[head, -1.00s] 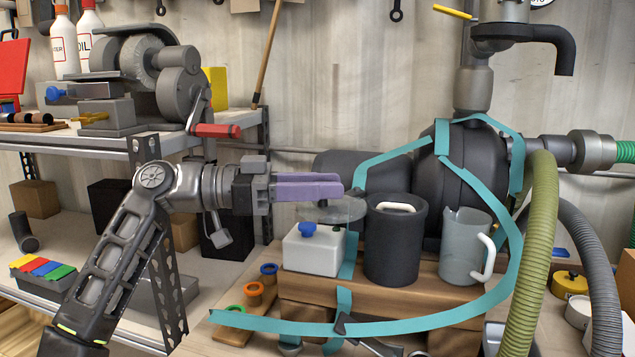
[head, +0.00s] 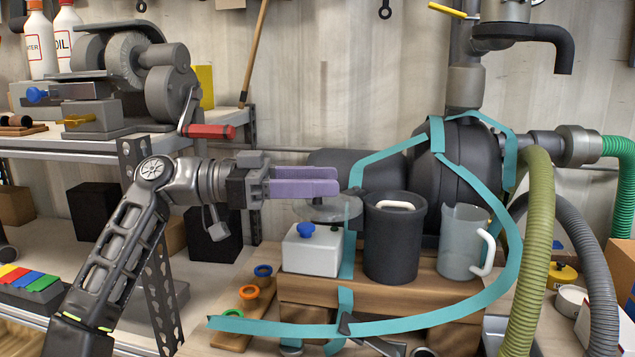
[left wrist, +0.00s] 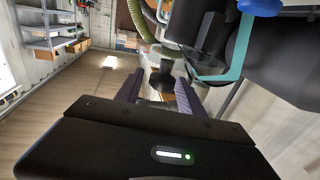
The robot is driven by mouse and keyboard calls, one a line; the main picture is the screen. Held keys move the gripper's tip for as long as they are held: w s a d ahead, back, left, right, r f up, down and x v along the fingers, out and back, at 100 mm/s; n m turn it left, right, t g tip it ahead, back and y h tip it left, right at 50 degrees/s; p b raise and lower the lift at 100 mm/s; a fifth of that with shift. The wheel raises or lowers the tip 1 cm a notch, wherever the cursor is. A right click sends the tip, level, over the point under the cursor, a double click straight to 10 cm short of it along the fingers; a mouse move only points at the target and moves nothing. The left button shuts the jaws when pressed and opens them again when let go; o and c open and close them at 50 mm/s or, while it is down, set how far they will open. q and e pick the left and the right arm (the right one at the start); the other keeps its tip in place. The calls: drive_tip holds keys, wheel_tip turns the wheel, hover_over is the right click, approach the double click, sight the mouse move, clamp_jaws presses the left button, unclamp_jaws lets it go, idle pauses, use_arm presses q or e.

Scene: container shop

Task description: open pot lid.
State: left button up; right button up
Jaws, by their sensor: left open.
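A clear glass pot lid (head: 318,212) with a dark knob lies level behind a white box. What it rests on is mostly hidden by that box. My left gripper (head: 336,180) has purple fingers and is open, pointing right just above the lid, with its tips near the knob. In the left wrist view a black knob (left wrist: 162,80) shows between the two purple fingers, and no grip on it shows. My right gripper is not in view.
A white box (head: 312,256) with a blue knob, a black canister (head: 390,250) and a clear jug (head: 461,250) stand close by on a wooden stand. Teal strips (head: 345,325) loop around them. A shelf (head: 120,143) with a grinder is at left.

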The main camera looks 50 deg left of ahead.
use_arm(q)
drive_tip(key=shift+o, duration=0.4)
drive_tip(key=shift+f, duration=0.1)
wheel_tip(320, 180, up, 10)
drive_tip(key=p, duration=0.3)
drive_tip(key=shift+p, duration=0.3)
